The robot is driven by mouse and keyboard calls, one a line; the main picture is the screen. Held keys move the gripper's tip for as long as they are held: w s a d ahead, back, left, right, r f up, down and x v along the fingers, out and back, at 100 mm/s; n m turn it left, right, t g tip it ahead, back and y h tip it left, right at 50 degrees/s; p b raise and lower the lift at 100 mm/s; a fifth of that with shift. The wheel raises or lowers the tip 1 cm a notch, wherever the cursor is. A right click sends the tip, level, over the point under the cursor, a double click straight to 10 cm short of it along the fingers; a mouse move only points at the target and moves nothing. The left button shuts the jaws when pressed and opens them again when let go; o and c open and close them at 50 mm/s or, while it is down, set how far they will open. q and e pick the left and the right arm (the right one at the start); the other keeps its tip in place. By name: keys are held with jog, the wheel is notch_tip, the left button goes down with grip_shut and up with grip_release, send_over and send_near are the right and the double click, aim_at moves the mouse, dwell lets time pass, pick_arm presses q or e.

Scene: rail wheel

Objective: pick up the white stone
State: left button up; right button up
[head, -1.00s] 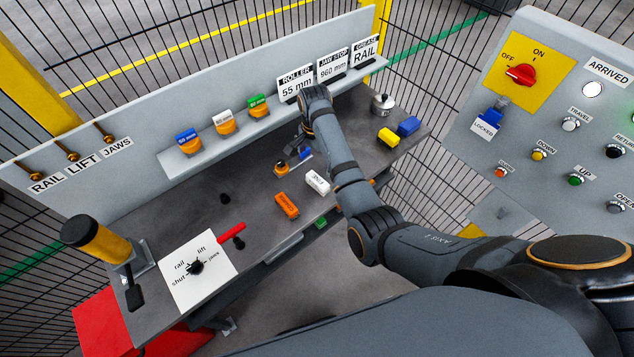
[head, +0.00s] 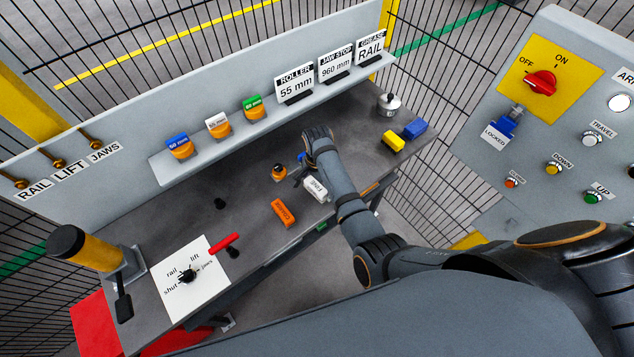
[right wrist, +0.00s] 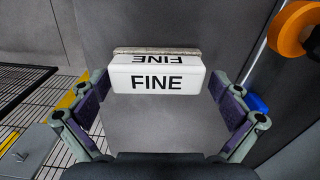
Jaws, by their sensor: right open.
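The white stone (head: 315,190), a block lettered FINE, lies on the grey bench top beside my right forearm. In the right wrist view the white stone (right wrist: 156,75) sits ahead, between the two open fingers, with a gap on each side. My right gripper (right wrist: 160,88) is open and empty. In the head view my right gripper (head: 300,174) is low over the bench near the stone, partly hidden by my own wrist. My left gripper is in neither view.
An orange block (head: 283,212) lies left of the stone. A small orange roller (head: 279,172) stands close to the gripper. Yellow (head: 393,141) and blue (head: 415,128) blocks lie further right. A red-handled lever (head: 224,243) is at the bench's left front.

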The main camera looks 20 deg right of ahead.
jog(key=shift+a, duration=0.1)
jog(key=shift+s+a+r, duration=0.1)
jog(key=shift+a, duration=0.05)
jog(key=shift+c, duration=0.6)
jog(key=shift+s+a+r, duration=0.2)
jog(key=shift+s, duration=0.05)
jog(key=shift+c, duration=1.3)
jog(key=shift+s, duration=0.15)
jog(key=shift+c, duration=2.2)
jog(key=shift+d, duration=0.2)
jog(key=c, duration=0.4)
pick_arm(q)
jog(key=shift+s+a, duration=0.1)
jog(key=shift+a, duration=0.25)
